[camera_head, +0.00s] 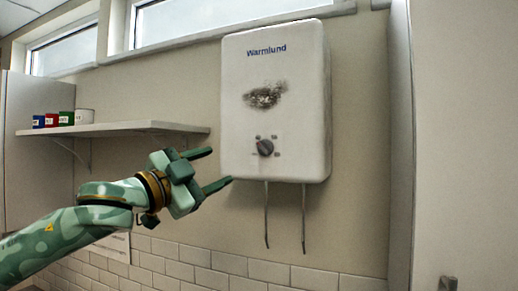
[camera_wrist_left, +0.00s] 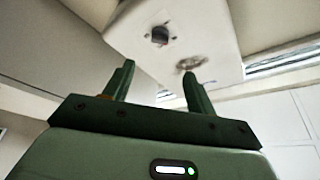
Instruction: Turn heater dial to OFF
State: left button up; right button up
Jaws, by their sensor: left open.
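The white heater (camera_head: 290,65), marked Warmlund, hangs on the wall in the head view. Its round dark dial (camera_head: 265,147) with a reddish mark sits low on the front, with small labels around it too small to read. A dark scorched patch (camera_head: 265,96) is above the dial. My left gripper (camera_head: 222,168) is open and empty, to the left of the dial and apart from it, by the heater's lower left edge. In the left wrist view, the heater (camera_wrist_left: 185,20) and dial (camera_wrist_left: 160,36) show beyond the open fingers (camera_wrist_left: 158,80). My right gripper is not in view.
A shelf (camera_head: 120,129) with small coloured tins (camera_head: 52,120) and a white mug (camera_head: 84,116) is on the wall at left. Two thin pipes (camera_head: 304,220) hang under the heater. White tiles (camera_head: 195,272) line the lower wall. The space before the dial looks clear.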

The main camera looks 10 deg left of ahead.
aim_at(261, 150)
pick_arm(q)
jog(key=p+x, duration=0.5)
jog(key=x, duration=0.8)
jog(key=shift+w+d+r, duration=0.1)
jog(key=shift+r, duration=0.05)
jog(key=shift+w+d, duration=0.15)
jog(key=shift+w, duration=0.35)
jog(key=shift+c, duration=0.3)
jog(key=c, duration=0.9)
